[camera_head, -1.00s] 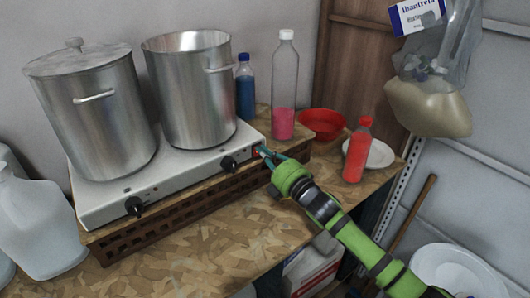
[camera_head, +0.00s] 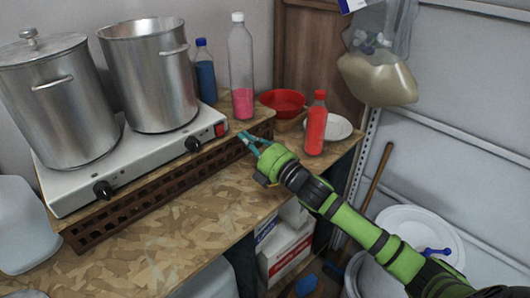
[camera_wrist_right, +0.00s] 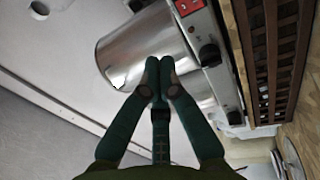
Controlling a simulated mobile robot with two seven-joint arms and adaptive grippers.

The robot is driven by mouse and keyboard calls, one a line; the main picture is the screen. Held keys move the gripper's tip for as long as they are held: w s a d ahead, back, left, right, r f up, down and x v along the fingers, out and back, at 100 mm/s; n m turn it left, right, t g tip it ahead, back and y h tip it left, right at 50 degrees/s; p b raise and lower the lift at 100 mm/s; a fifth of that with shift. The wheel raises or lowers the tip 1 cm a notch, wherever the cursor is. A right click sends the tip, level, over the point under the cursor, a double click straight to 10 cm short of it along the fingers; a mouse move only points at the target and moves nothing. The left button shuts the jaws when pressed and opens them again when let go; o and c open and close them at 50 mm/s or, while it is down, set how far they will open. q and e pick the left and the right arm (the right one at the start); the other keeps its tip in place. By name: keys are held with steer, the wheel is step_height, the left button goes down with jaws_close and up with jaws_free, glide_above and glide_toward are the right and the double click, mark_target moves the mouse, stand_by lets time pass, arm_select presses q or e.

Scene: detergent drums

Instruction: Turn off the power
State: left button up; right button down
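A white double hot plate (camera_head: 140,158) stands on a brown lattice crate (camera_head: 150,195) on the wooden worktop. Its red power switch (camera_head: 221,129) is at the right end of the front face; it also shows near the top of the right wrist view (camera_wrist_right: 188,6). I cannot tell which way the switch is set. Two black knobs, the right one (camera_head: 193,145) and the left one (camera_head: 103,190), are on the same face. My right gripper (camera_head: 246,137) is just right of the switch, apart from it. In the wrist view its fingertips (camera_wrist_right: 159,66) meet with nothing between them. My left gripper is not in view.
Two metal pots, one lidded (camera_head: 60,110) and one open (camera_head: 155,85), stand on the hot plate. A clear bottle with pink liquid (camera_head: 242,75), a blue bottle (camera_head: 205,75), a red bowl (camera_head: 283,102) and a red bottle (camera_head: 316,125) stand nearby. The front worktop is clear.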

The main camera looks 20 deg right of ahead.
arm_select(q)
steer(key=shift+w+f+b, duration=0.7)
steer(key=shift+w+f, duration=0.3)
arm_select(e)
steer(key=shift+d+r+v, duration=0.1)
steer(key=shift+r+v, duration=0.05)
steer(key=shift+v, duration=0.9)
steer(key=shift+d+r+v, duration=0.1)
steer(key=shift+r+v, duration=0.05)
steer(key=shift+v, duration=0.95)
